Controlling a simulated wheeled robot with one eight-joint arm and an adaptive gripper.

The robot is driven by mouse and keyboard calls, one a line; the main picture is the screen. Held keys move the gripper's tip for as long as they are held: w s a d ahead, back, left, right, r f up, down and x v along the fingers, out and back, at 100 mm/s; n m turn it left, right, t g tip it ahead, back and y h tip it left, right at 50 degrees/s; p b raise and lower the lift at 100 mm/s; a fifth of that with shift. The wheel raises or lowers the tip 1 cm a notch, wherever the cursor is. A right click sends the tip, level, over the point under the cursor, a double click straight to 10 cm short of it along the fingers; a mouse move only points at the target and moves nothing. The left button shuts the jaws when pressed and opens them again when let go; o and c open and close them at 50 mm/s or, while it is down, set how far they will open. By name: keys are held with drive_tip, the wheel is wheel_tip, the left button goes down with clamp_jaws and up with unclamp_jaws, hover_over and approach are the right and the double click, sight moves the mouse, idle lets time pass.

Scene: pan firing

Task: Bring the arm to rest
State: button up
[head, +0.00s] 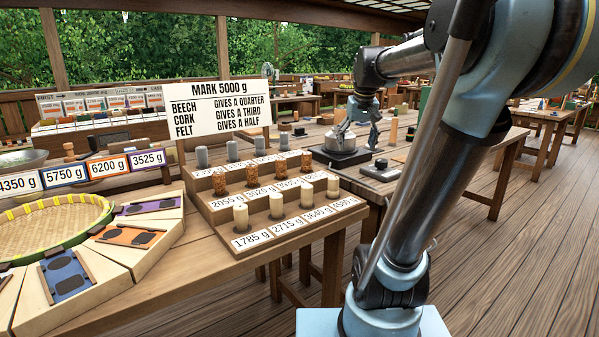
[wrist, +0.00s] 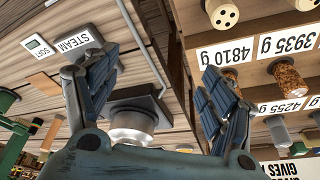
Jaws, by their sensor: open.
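My gripper (head: 360,128) is at the end of my blue-grey arm, pointing down over the far part of the work table in the head view. In the wrist view its two jointed fingers (wrist: 150,78) stand wide apart with nothing held between them. Beyond them sits a round metal piece (wrist: 131,124) on a dark square base (wrist: 150,102). In the head view that dark base (head: 338,156) lies below the gripper; I cannot tell the exact gap. The arm bends at a raised elbow, and its column stands at the right front.
A stepped wooden rack (head: 290,235) with rows of labelled cylinders stands left of the arm, below a sign (head: 218,108). A green-rimmed basket (head: 50,228) and coloured wedges lie at left. A small block (head: 381,165) sits near the table edge. The floor (head: 480,270) at right is clear.

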drive_tip(key=s+f+g, duration=0.1)
drive_tip(key=s+f, duration=2.2)
drive_tip(key=shift+s+d+f, duration=0.15)
drive_tip(key=shift+f, duration=0.25)
drive_tip(key=shift+w+f+g, duration=0.2)
drive_tip(key=shift+w+g, duration=0.1)
drive_tip(key=shift+w, duration=0.15)
